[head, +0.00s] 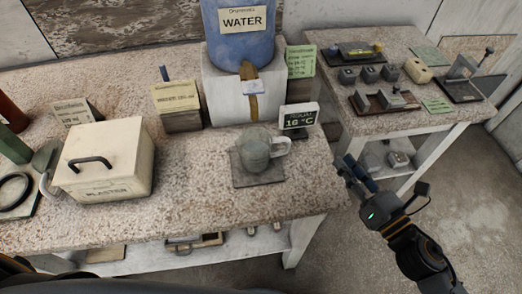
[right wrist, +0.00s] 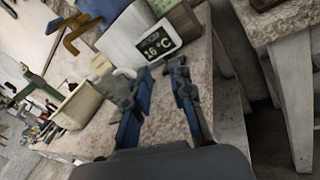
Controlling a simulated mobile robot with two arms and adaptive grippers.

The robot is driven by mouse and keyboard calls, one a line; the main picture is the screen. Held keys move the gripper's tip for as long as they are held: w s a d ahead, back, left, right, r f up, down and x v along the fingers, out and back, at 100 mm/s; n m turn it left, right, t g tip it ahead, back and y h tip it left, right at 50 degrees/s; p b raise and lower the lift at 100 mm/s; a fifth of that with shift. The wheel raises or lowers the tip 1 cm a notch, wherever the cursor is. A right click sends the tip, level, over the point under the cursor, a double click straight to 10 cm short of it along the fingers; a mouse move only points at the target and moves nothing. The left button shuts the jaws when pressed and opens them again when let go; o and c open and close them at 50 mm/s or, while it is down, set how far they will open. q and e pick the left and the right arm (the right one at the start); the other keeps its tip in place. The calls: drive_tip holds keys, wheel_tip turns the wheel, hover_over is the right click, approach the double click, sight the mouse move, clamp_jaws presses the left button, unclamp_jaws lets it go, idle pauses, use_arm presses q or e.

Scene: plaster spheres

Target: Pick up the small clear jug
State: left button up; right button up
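The small jug (head: 254,151) looks grey-green and see-through, with a pale handle on its right side. It stands upright on a dark square mat (head: 261,180) near the table's front edge. In the right wrist view the jug (right wrist: 117,88) is just beyond and left of the fingers, partly covered by the left one. My right gripper (head: 348,166) is right of the jug, past the table's right edge. In the right wrist view its fingers (right wrist: 163,72) are apart with nothing between them. My left gripper is not in view.
A temperature display (head: 299,118) stands behind the jug's right side. A blue water container (head: 238,40) on a white block (head: 222,95) is behind. A plaster box (head: 104,162) is to the left. A second table (head: 420,119) with small items stands right, across a gap.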

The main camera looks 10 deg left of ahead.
sight(289, 146)
drive_tip(key=s+a+n+g+y, duration=0.1)
drive_tip(key=n, duration=0.1)
drive_tip(key=s+a+n+g+y, duration=0.1)
drive_tip(key=n, duration=0.2)
drive_tip(key=s+f+n+g+y, duration=0.1)
drive_tip(key=n, duration=0.1)
drive_tip(key=shift+a+f+n+g, duration=0.1)
drive_tip(key=shift+a+n+g, duration=0.3)
drive_tip(key=shift+w+a+p, duration=0.15)
drive_tip(key=shift+a+p, duration=0.15)
drive_tip(key=p+x, duration=0.2)
drive_tip(key=x, duration=0.5)
drive_tip(key=shift+p, duration=0.3)
drive_tip(key=p+x, duration=0.2)
drive_tip(key=x, duration=0.3)
drive_tip(key=shift+w+a, duration=0.1)
drive_tip(key=shift+a, duration=0.15)
drive_tip(key=shift+w+a, duration=0.15)
drive_tip(key=shift+a, duration=0.05)
clamp_jaws()
